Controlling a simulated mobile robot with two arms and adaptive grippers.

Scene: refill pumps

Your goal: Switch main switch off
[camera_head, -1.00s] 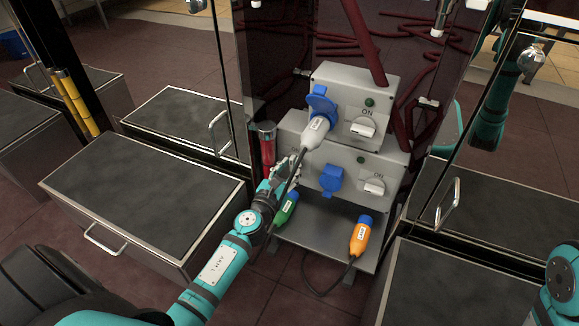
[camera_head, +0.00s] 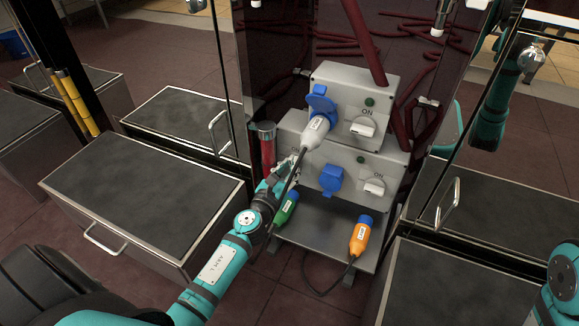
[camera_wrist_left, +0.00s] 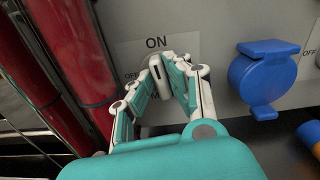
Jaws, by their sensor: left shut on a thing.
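The main switch (camera_wrist_left: 158,72) is a pale knob on a grey box, under an "ON" label with "OFF" to its left, in the left wrist view. The lettering below it is mostly covered. My left gripper (camera_wrist_left: 167,80) has its fingers on both sides of the knob and is shut on it. The knob's visible end points roughly up toward "ON". In the head view my left gripper (camera_head: 284,168) reaches the left part of the lower grey box (camera_head: 310,141), where the switch is mostly hidden. My right gripper is not in view.
The upper box (camera_head: 333,84) has a white plug (camera_head: 315,131) in its blue socket. Two more switches (camera_head: 362,127) (camera_head: 374,187) read "ON". An empty blue socket (camera_head: 331,179), a green plug (camera_head: 287,206) and an orange plug (camera_head: 361,237) are nearby. Red pipes (camera_wrist_left: 78,55) stand close left.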

